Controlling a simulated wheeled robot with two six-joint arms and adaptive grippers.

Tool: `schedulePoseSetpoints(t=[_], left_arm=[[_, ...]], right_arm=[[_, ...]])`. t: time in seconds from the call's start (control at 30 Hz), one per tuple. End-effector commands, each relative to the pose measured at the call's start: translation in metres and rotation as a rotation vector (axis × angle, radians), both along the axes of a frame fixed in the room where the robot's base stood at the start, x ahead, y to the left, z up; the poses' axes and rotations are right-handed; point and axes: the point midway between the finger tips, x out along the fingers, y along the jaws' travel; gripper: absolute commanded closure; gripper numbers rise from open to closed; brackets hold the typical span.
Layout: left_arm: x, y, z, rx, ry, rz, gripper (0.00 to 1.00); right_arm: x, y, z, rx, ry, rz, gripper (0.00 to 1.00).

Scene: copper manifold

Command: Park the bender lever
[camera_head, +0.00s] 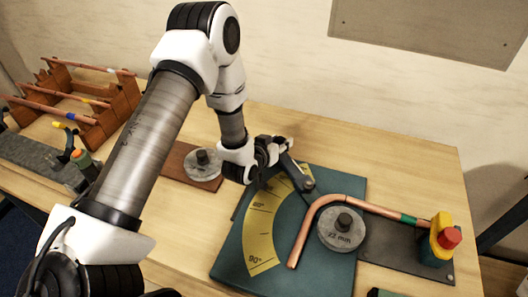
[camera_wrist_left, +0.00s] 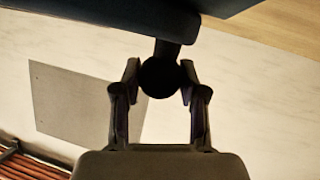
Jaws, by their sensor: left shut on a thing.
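The bender has a teal base plate (camera_head: 233,262) with a yellow angle scale (camera_head: 260,232). Its dark lever (camera_head: 294,172) runs from my left gripper toward a pivot beside the round 22 mm die (camera_head: 342,238). My left gripper (camera_head: 274,150) is shut on the lever's handle at the far end of the scale. In the left wrist view the round dark handle end (camera_wrist_left: 160,77) sits between the two fingers. A bent copper tube (camera_head: 335,200) wraps around the die, one leg toward the front, the other to the right. My right gripper is not in view.
A yellow and red clamp (camera_head: 443,241) stands at the tube's right end. Another round die (camera_head: 203,164) sits on a brown board behind my left arm. A wooden rack (camera_head: 108,97) with copper tubes stands at far left. The table's right back is clear.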

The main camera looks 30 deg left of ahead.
Motion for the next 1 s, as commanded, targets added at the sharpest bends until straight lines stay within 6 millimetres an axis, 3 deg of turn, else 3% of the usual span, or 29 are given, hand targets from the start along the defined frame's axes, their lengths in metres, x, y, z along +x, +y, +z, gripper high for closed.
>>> schedulePoseSetpoints(t=[0.03,0.2,0.53,0.57,0.6,1.0], left_arm=[[0.01,-0.005,-0.006,0.002,0.0,-0.036,1.0],[0.032,-0.02,-0.005,0.003,0.004,-0.13,1.0],[0.035,-0.022,-0.002,0.005,0.004,-0.145,1.0],[0.035,-0.022,-0.002,0.005,0.003,-0.145,0.48],[0.035,-0.022,-0.001,0.005,0.003,-0.145,0.33],[0.029,-0.021,0.001,0.002,0.004,-0.142,0.33]], right_arm=[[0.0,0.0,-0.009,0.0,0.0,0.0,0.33],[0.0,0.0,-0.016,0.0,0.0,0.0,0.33],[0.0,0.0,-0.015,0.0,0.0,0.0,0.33],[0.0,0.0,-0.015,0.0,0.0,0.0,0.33],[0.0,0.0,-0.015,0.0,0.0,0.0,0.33],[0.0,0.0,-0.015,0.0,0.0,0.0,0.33]])
